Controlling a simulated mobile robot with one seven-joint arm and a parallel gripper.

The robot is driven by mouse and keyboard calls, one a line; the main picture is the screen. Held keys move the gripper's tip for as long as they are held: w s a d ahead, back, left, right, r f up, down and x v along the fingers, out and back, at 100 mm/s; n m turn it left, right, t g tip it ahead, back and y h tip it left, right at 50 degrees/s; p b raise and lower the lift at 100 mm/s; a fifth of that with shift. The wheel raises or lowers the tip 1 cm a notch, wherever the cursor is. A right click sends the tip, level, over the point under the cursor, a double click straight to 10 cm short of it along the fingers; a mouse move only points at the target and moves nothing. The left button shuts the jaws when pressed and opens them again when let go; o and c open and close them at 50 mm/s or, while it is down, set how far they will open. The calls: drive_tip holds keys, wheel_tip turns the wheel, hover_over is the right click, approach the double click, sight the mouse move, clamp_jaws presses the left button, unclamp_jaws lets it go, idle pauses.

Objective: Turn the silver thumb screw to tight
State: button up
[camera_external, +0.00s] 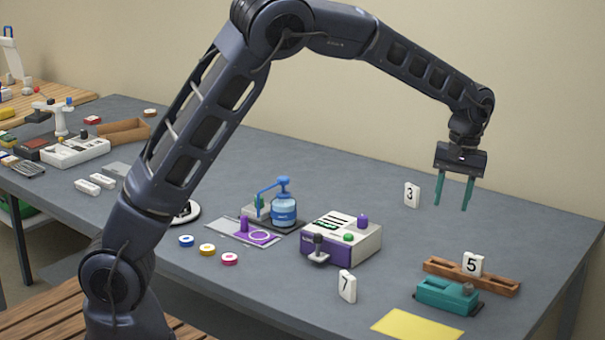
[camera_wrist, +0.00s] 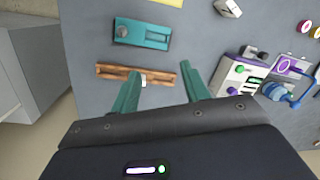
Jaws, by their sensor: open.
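A teal block (camera_external: 440,295) lies at the right front of the table, on a dark base. A grey knob, likely the silver thumb screw (camera_external: 468,289), sits at its right end. In the wrist view the teal block (camera_wrist: 153,36) is at the top, with the round grey screw (camera_wrist: 122,31) at its left end. I cannot tell how tight the screw is. My gripper (camera_external: 453,205) hangs with its teal fingers pointing down, open and empty, well above the table and apart from the block. Its fingers also show in the wrist view (camera_wrist: 161,69).
A brown wooden rail (camera_external: 445,267) with a white "5" tag (camera_external: 473,264) lies behind the block. A yellow sheet (camera_external: 415,328) lies in front. A white and purple machine (camera_external: 340,240) and a "7" tag (camera_external: 347,286) stand left. A "3" tag (camera_external: 411,194) stands farther back.

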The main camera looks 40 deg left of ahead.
drive_tip(key=y, duration=0.1)
approach(470, 285)
drive_tip(key=x, duration=0.8)
drive_tip(key=shift+s, duration=0.1)
drive_tip(key=c, duration=1)
